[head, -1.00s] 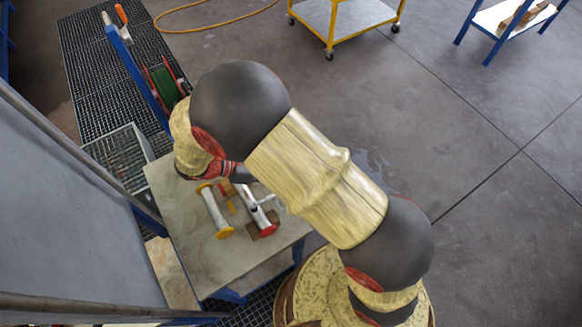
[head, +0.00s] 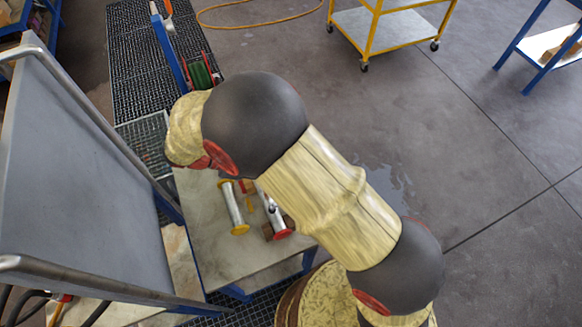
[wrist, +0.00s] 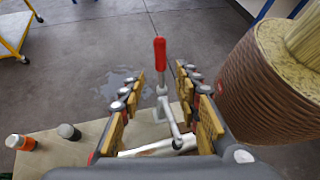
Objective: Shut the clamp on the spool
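A toggle clamp with a red handle (wrist: 160,58) stands upright in the wrist view, its metal arm (wrist: 170,118) reaching down to a pale metal spool (wrist: 158,148). My gripper (wrist: 160,92) is open, with one finger on each side of the clamp and the handle rising between and beyond them. I see no contact with the handle. In the head view the spool with red end caps (head: 273,214) lies on the bench (head: 225,255), and my arm hides its far part, the clamp handle and my gripper.
A second spool with yellow ends (head: 235,208) lies left of the first. A large grey panel (head: 90,185) stands left of the bench. Orange-and-white (wrist: 20,142) and dark-capped (wrist: 68,131) objects stand on the bench. A yellow cart (head: 385,30) is on the open floor beyond.

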